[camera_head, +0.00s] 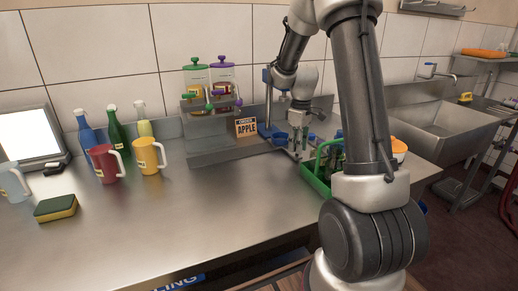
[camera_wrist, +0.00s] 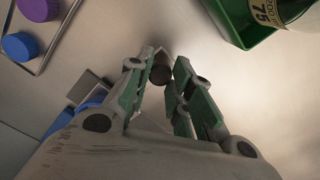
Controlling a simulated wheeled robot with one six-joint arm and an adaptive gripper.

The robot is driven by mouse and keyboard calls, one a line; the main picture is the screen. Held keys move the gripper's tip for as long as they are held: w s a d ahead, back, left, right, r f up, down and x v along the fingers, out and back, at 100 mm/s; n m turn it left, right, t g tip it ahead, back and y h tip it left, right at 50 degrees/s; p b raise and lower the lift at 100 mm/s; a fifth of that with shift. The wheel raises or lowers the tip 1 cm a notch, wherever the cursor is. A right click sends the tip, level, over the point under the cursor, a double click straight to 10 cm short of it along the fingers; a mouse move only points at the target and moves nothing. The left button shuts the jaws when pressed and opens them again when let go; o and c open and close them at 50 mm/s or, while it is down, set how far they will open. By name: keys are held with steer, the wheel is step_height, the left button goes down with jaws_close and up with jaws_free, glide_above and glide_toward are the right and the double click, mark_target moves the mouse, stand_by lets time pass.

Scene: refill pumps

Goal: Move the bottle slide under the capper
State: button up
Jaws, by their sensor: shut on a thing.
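My gripper (camera_head: 300,142) is low over the back right of the steel counter, beside the blue capper stand (camera_head: 270,102). In the wrist view, my gripper (camera_wrist: 161,78) has its green-padded fingers closed around a small dark round knob (camera_wrist: 161,73). I cannot tell for certain that this knob belongs to the bottle slide; the slide itself is mostly hidden by my gripper. A steel plate (camera_wrist: 92,84) and blue parts (camera_wrist: 88,103) show left of the fingers in the wrist view. No bottle is visible under the capper.
A green crate (camera_head: 313,178) with bottles stands close right of my gripper. Two dispensers with green and purple tops (camera_head: 222,68) and an APPLE sign (camera_head: 246,127) are left of it. Bottles, jugs (camera_head: 149,156) and a sponge (camera_head: 56,207) stand farther left. The front counter is clear.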

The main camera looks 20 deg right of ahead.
steer(key=shift+d+r, duration=0.2)
steer(key=shift+d, duration=0.45)
steer(key=shift+w+r, duration=0.1)
stand_by(0.7)
steer(key=shift+d, duration=0.25)
stand_by(1.3)
steer(key=shift+o, duration=0.3)
steer(key=shift+s+d, duration=0.2)
steer(key=shift+o, duration=1.1)
steer(key=shift+s+d, duration=0.1)
steer(key=shift+d, duration=0.25)
steer(key=o, duration=0.9)
steer(key=shift+s+d, duration=0.15)
steer(key=shift+d, duration=0.45)
steer(key=shift+o, duration=0.2)
